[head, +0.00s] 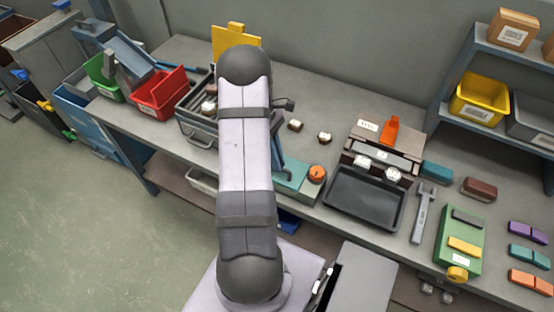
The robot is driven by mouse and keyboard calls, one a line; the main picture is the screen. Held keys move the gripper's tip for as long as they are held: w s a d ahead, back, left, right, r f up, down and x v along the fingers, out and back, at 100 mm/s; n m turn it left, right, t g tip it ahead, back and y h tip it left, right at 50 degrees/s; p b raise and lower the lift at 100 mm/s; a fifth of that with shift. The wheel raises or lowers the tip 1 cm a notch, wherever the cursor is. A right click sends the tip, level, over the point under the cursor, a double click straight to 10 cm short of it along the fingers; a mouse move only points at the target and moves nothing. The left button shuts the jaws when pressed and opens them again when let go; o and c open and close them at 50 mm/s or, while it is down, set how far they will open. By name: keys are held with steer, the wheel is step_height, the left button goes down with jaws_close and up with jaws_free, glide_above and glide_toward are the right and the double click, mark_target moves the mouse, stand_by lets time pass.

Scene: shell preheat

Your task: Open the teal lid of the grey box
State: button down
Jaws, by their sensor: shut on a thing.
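A teal surface (292,176) shows just right of my arm, near the front edge of the bench. A block with a round orange knob (317,174) adjoins it. A slanted dark blue-teal panel (279,152) rises behind it, partly covered by my arm. I cannot tell whether this panel is the lid. A grey open box (197,132) with a front handle stands left of my arm, with small brown and white items in it; its right side is hidden. My gripper is hidden behind my arm. A small dark part sticks out at the arm's right, but no fingertips can be made out.
A black tray (364,198) and a grey machine with an orange lever (390,130) stand to the right. A wrench (423,212) and green fixture (459,240) lie beyond. Red (160,95) and green bins stand left. Two small brown-white pieces lie on clear bench behind.

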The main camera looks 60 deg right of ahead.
steer(key=shift+d+r+y+p, duration=0.4)
steer(key=shift+d+r+y, duration=0.05)
steer(key=shift+d+y, duration=0.15)
steer(key=shift+d+r+n+y+b, duration=0.25)
steer(key=shift+d+n+y+b, duration=0.1)
steer(key=shift+d+y, duration=0.35)
steer(key=shift+d+r+y+b, duration=0.15)
steer(key=shift+d+y+b, duration=0.25)
steer(key=shift+b, duration=0.1)
steer(key=shift+r, duration=0.25)
steer(key=c, duration=1.8)
jaws_free()
steer(key=shift+r, duration=0.15)
step_height(320, 180, up, 10)
steer(key=shift+f+b, duration=0.1)
steer(key=shift+b, duration=0.65)
